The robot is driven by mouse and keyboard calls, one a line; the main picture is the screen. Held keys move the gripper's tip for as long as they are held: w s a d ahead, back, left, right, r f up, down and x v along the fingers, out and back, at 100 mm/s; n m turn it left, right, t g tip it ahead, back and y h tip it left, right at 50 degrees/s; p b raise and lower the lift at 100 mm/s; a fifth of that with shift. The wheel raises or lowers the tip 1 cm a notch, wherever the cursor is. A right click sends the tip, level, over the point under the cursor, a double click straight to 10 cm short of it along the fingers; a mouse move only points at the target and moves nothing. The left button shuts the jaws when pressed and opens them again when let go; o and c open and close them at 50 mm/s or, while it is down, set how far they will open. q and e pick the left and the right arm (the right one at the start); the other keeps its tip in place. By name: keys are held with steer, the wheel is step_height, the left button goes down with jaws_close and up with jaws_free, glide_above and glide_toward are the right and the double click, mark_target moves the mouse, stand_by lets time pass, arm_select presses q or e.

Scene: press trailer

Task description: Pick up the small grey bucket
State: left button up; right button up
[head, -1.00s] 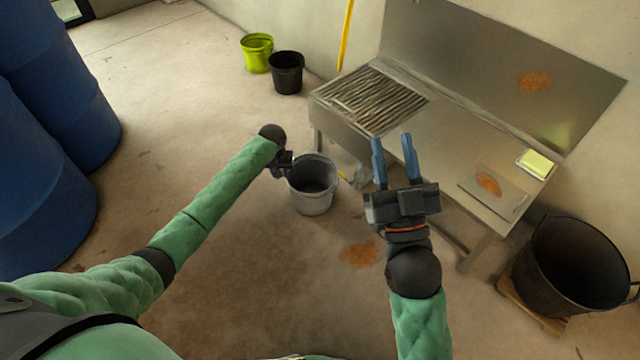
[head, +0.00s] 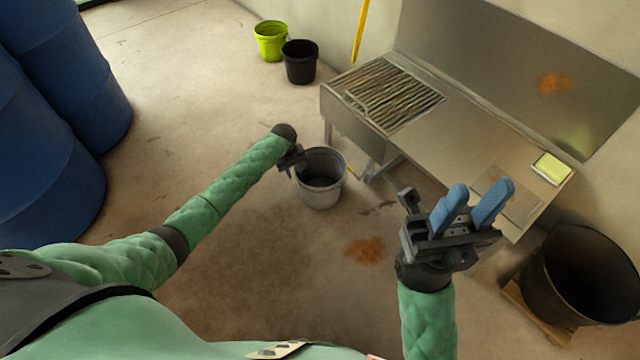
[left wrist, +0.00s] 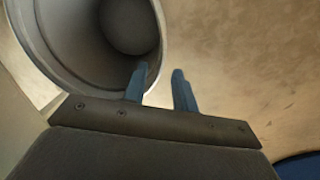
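The small grey bucket (head: 320,190) stands upright on the floor, left of the metal table's front leg. My left gripper (head: 291,160) is at its left rim, partly hidden in the head view. In the left wrist view, the bucket (left wrist: 85,45) fills the upper left. My left gripper (left wrist: 160,85) has its two blue fingers apart. One finger overlaps the bucket's opening and the other lies outside the rim, with the rim line between them. Whether they touch it is unclear. My right gripper (head: 470,207) is open and empty, in front of the table.
A metal table (head: 455,135) with a slatted section stands right of the bucket. A large black tub (head: 575,290) is at lower right. Blue barrels (head: 60,140) stand at left. A green bucket (head: 270,42) and a black bucket (head: 300,65) stand by the wall. Open floor lies left of the grey bucket.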

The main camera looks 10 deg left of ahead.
arm_select(q)
steer(key=f+b, duration=0.1)
steer(key=f, duration=0.3)
steer(key=d+f+b, duration=0.1)
steer(key=f, duration=0.1)
steer(key=shift+w+f+b, duration=0.2)
steer(key=shift+f+b, duration=0.15)
steer(key=shift+f, duration=0.05)
jaws_close()
stand_by(1.1)
